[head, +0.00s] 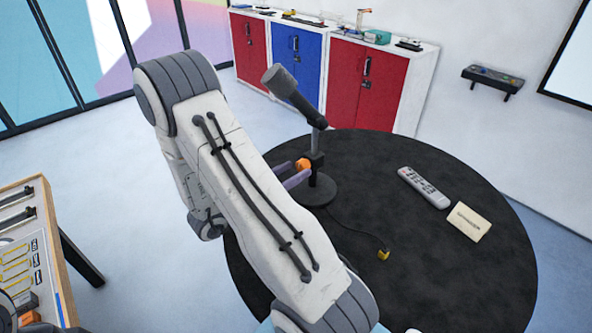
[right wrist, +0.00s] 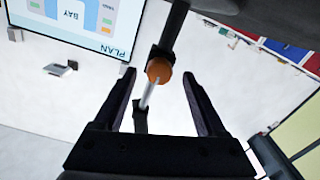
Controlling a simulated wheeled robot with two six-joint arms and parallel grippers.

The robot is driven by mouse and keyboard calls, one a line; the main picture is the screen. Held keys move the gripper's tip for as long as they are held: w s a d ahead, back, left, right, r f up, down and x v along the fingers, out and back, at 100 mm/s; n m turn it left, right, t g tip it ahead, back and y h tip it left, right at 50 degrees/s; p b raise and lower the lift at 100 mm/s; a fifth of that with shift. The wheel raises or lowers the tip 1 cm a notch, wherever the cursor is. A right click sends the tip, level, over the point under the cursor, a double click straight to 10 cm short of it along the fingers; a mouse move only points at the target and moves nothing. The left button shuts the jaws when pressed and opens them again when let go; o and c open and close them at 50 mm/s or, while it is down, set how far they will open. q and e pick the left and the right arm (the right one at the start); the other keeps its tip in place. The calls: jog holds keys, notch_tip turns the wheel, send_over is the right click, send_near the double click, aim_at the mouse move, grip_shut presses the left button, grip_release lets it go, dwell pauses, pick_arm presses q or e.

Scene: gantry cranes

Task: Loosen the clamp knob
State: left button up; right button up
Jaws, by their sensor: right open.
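The clamp knob is orange (head: 303,165) and sits on a dark clamp on the post of a stand. The stand has a round dark base (head: 318,190) on a round black table (head: 420,285), and a grey tube-shaped head (head: 283,82) tilts above it. My right gripper (head: 298,171) is open at the knob, coming from the left, partly hidden behind my arm. In the right wrist view the knob (right wrist: 159,70) lies between the two fingertips, with a gap on each side. A pale rod runs below it. My left gripper is not seen.
A remote control (head: 424,187) and a cream card (head: 468,222) lie on the table's right. A cable runs from the stand to a yellow plug (head: 383,254). Red and blue cabinets (head: 298,60) stand behind. A wooden-edged bench (head: 38,250) is at left.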

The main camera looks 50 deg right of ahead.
jog(key=shift+s+d, duration=0.1)
jog(key=shift+d, duration=0.7)
grip_shut()
